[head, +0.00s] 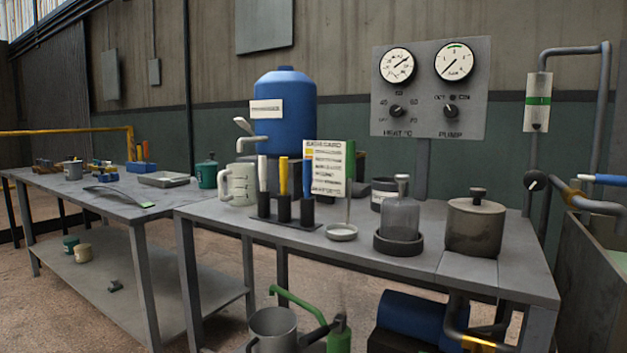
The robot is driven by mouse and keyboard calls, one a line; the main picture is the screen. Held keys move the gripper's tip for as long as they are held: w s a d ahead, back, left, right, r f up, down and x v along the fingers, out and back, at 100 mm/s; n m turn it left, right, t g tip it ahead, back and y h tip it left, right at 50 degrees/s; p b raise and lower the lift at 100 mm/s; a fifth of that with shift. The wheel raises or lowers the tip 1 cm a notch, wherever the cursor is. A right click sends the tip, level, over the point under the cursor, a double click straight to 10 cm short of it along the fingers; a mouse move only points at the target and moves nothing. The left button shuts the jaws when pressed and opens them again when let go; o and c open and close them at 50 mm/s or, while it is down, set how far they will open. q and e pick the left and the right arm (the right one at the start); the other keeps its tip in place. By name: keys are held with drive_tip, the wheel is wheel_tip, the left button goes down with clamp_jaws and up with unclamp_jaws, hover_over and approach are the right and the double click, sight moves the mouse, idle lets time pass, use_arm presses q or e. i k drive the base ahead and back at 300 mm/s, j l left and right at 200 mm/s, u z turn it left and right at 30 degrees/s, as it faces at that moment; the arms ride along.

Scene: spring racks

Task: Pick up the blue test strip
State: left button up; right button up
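The blue test strip (308,180) stands upright in the right-hand black holder of a small dark rack (284,221) on the near table. A yellow strip (284,176) stands in the middle holder and a white strip (262,173) in the left one. A printed card (328,168) stands close to the blue strip on the right, and their outlines meet in this view. The lower end of each strip is hidden in its holder. Neither of my grippers is in view.
A blue tank (285,110) stands behind. The table's front edge is clear.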

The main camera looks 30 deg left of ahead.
sight(307, 163)
drive_tip(key=i+l+u, duration=0.2)
drive_tip(key=i+u, duration=0.15)
drive_tip(key=i+l+u, duration=0.35)
drive_tip(key=j, duration=0.1)
